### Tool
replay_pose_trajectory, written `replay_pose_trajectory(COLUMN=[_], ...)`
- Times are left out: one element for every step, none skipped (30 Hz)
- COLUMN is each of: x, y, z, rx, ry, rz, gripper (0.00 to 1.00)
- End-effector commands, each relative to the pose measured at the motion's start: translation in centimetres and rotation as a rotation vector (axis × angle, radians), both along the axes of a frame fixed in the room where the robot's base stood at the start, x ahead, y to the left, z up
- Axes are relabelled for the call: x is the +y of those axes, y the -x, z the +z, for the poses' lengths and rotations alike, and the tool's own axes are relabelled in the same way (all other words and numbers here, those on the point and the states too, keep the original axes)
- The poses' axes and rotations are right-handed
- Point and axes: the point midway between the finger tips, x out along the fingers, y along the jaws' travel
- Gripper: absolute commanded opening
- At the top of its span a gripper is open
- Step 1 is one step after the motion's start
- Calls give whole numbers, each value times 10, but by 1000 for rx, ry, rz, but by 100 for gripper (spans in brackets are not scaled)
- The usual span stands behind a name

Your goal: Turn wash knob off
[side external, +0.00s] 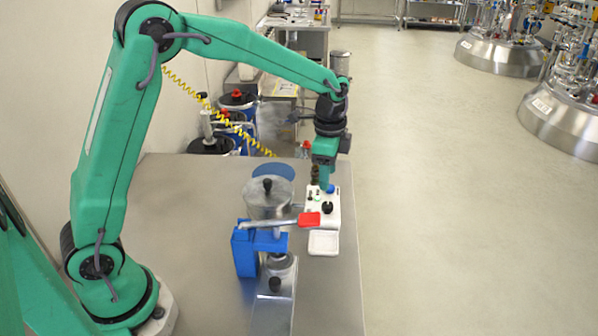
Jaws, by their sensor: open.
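A white control box (333,219) stands on the steel table near its right edge. A black knob (327,207) sits on its top, with small buttons (318,196) and a blue part (331,188) behind it. No label can be read, so I cannot tell which control is the wash knob or how it is set. My gripper (324,187) points down over the back end of the box, behind the black knob. It is open and seems to hold nothing. Its fingertips hide part of the box; whether they touch anything is too small to tell.
A steel vessel (262,203) with a black-topped lid stands left of the box on a blue-clamped stand (245,252). A white square tray (323,243) lies in front. The table's left middle (190,205) is clear.

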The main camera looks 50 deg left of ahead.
Motion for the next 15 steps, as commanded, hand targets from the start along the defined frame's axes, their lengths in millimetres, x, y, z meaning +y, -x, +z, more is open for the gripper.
replay_pose_trajectory(x=[-1,-1,-2,-2,-2,-2,-3,-3,-2,-2,-2,-2,-2,-2,-2], y=[-3,-4,-6,-6,-7,-7,-8,-8,-7,-7,-7,-7,-7,-7,-7], z=[-5,-7,-9,-10,-11,-11,-12,-12,-12,-12,-12,-13,-13,-14,-16], rx=[7,10,14,15,16,17,17,17,17,16,17,17,17,17,18], ry=[0,-1,-1,-2,-1,-2,-2,-2,-2,-2,-2,-2,-2,-2,-2], rz=[-13,-20,-28,-32,-35,-37,-38,-38,-38,-38,-38,-38,-37,-37,-37], gripper=[48,48,48,48,48,48,48,48,48,48,48,48,48,48,48])
